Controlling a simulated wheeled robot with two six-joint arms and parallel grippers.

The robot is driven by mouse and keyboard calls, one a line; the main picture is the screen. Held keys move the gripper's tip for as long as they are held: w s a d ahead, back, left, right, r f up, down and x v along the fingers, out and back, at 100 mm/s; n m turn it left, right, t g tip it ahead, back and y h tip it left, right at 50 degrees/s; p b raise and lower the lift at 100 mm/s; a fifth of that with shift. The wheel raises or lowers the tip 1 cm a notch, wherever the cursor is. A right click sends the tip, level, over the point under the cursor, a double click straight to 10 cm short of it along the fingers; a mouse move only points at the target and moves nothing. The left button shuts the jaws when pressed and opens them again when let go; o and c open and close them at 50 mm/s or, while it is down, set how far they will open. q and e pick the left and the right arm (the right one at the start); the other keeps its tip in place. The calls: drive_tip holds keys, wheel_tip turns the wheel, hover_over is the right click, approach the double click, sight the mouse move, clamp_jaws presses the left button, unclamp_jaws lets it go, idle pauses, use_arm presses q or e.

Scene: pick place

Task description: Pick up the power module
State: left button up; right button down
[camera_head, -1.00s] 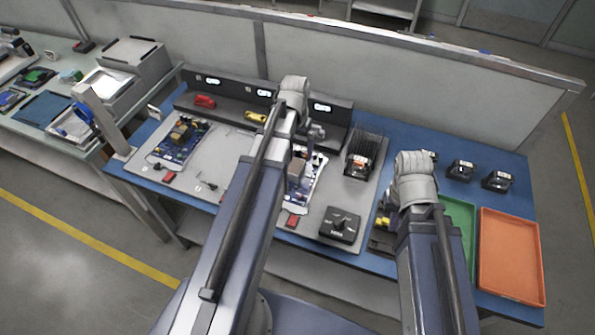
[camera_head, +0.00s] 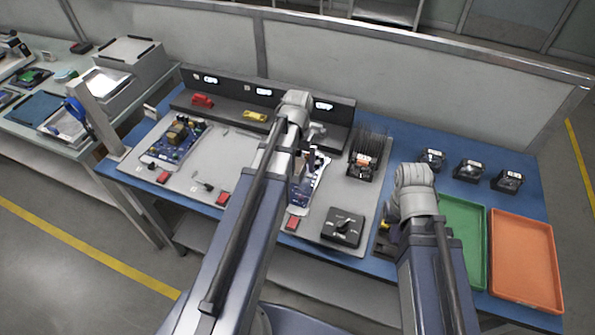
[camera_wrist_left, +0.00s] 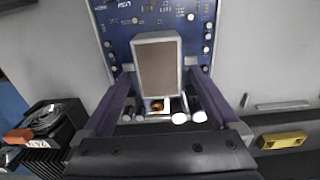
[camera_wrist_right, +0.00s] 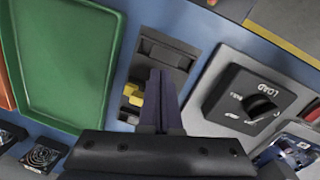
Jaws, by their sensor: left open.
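I take the power module (camera_wrist_left: 157,65) to be the brown block with a pale rim on the blue circuit board (camera_wrist_left: 118,30). In the left wrist view it stands between the two fingers of my open left gripper (camera_wrist_left: 161,82). I cannot tell whether the fingers touch it. In the head view my left gripper (camera_head: 304,160) is over the same board (camera_head: 299,213), and its fingers largely hide the block.
A black rotary-switch box (camera_head: 343,228) lies right of the board. A green tray (camera_head: 462,235) and an orange tray (camera_head: 525,260) lie at the right. A second board (camera_head: 176,140) with a copper coil lies left. A dark rail (camera_head: 225,105) runs along the back.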

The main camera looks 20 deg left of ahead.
use_arm(q)
clamp_jaws()
idle(0.7)
